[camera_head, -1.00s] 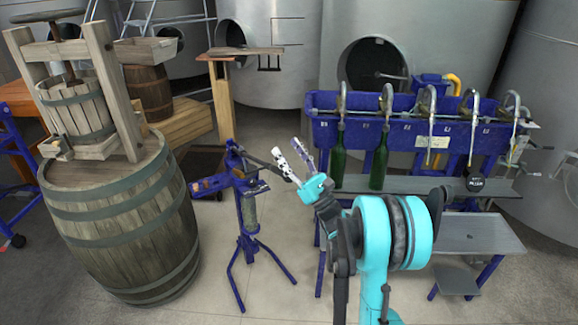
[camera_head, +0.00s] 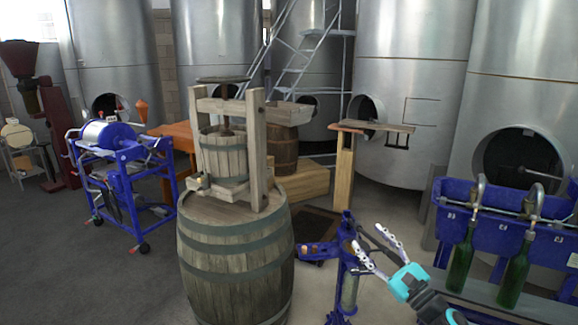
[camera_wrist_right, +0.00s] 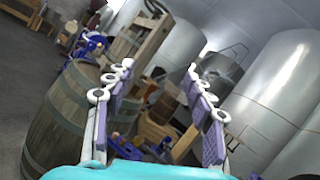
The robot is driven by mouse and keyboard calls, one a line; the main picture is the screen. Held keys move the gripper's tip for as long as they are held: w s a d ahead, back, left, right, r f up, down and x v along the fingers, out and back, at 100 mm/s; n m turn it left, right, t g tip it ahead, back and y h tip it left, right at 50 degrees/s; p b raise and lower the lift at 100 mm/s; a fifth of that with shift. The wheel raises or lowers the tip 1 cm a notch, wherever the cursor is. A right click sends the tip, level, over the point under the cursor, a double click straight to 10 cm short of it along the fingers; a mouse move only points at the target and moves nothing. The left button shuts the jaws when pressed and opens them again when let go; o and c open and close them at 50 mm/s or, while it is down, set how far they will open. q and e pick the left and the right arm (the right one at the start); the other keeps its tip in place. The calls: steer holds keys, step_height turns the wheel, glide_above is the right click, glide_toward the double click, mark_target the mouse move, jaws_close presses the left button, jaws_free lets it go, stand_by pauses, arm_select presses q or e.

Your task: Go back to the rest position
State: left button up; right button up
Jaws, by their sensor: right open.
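My right gripper (camera_head: 376,251) is at the lower right of the head view, with white fingers and a turquoise body. Its fingers are spread and nothing is between them. In the right wrist view the same gripper (camera_wrist_right: 158,105) shows its two fingers wide apart with purple pads, pointing toward the barrel and tanks. In the head view it appears beside the blue corking stand (camera_head: 345,270), partly overlapping it; I cannot tell how far apart they are. My left gripper is in neither view.
A large barrel (camera_head: 235,265) carries a wooden press (camera_head: 228,155). A blue filling bench (camera_head: 480,218) with two green bottles (camera_head: 461,265) stands at right. A blue wheeled machine (camera_head: 110,165) is at left. Steel tanks (camera_head: 410,90) line the back. The floor (camera_head: 90,270) at lower left is open.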

steer(key=s+a+f+n+g+h, duration=0.3)
steer(key=s+a+f+n+g, duration=0.6)
steer(key=s+a+f+n, duration=0.3)
steer(key=s+d+f+n+g+h, duration=0.1)
steer(key=s+d+f+n+h, duration=0.2)
steer(key=s+n, duration=0.3)
steer(key=s+d+f+n+g+h, duration=0.1)
steer(key=s+d+f+n+h, duration=0.2)
steer(key=s, duration=0.5)
steer(key=f+n+h, duration=0.1)
steer(key=n+h, duration=0.1)
steer(key=n, duration=0.1)
steer(key=shift+s+d+f+n+g, duration=0.2)
steer(key=shift+s+d+n+g, duration=0.1)
steer(key=shift+n, duration=0.1)
